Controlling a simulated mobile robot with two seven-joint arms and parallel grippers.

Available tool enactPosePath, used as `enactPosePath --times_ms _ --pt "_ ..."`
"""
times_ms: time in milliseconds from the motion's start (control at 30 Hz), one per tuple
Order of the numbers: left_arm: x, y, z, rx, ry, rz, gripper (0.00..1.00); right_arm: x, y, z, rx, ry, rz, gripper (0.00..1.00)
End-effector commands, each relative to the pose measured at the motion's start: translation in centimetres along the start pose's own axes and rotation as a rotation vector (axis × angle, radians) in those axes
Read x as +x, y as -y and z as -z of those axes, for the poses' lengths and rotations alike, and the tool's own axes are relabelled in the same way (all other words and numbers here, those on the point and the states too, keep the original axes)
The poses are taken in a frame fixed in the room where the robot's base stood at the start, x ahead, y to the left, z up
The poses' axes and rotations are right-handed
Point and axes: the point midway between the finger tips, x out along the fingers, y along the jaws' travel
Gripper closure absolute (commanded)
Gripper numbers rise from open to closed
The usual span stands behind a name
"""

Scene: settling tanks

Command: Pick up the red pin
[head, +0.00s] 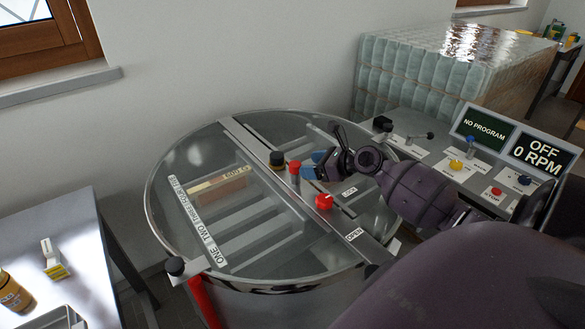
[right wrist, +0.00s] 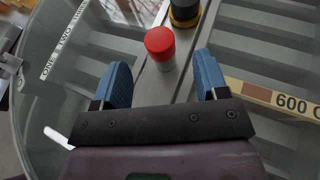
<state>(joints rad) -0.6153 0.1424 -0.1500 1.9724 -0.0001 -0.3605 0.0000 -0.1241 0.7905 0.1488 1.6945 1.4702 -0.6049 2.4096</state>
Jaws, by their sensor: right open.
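The red pin (head: 295,168) stands upright on the metal bar across the round tank lid, with a red cap on a grey metal body. In the right wrist view the red pin (right wrist: 160,44) lies ahead of the gap between the fingers, apart from both. My right gripper (head: 314,166) is just to the right of the pin in the head view. Its blue-padded fingers are open and empty in the right wrist view (right wrist: 163,80). My left gripper is not in view.
A black knob with a yellow band (head: 277,158) stands close beside the pin. A red rotary knob (head: 324,202) sits nearer on the bar between LOCK and OPEN labels. A control panel (head: 440,160) with buttons and displays is at right. A table (head: 85,235) is at left.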

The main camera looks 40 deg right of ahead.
Motion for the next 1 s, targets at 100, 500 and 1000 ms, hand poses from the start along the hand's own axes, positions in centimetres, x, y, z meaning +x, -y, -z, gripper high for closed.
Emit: enactPosePath --times_ms 100,500,1000 --pt "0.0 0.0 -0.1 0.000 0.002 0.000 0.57 1.5 0.0 -0.1 0.001 0.002 0.000 0.33" --pt "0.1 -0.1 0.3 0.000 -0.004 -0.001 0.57 4.9 -0.1 -0.5 0.000 0.002 -0.001 0.33" --pt "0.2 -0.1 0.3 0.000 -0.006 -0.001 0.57 7.5 -0.1 -0.4 0.000 0.000 0.000 0.33"
